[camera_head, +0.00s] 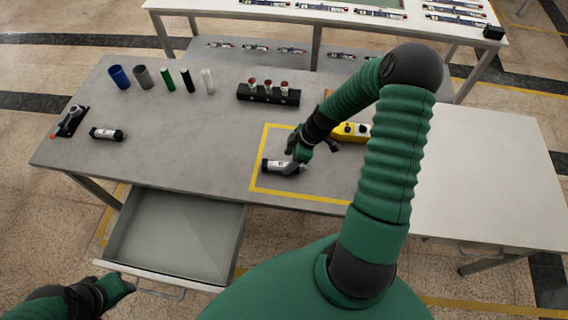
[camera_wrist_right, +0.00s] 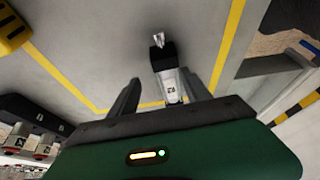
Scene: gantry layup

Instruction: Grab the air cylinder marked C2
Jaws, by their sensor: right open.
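A silver air cylinder with black ends (camera_head: 284,167) lies inside the yellow taped square on the grey table. In the right wrist view the cylinder (camera_wrist_right: 167,78) carries a small dark mark that I cannot read surely. My right gripper (camera_head: 299,154) is over its right end. In the wrist view the open fingers (camera_wrist_right: 160,88) stand on either side of it, with a gap at each side. A similar cylinder (camera_head: 107,134) lies at the table's left. My left gripper (camera_head: 122,287) is by the open drawer; its jaws are unclear.
A black block with red-topped fittings (camera_head: 268,95) stands behind the square, and a yellow case (camera_head: 351,132) to its right, partly behind my arm. Several coloured tubes (camera_head: 168,80) stand at the back left. The drawer (camera_head: 178,236) is open and empty.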

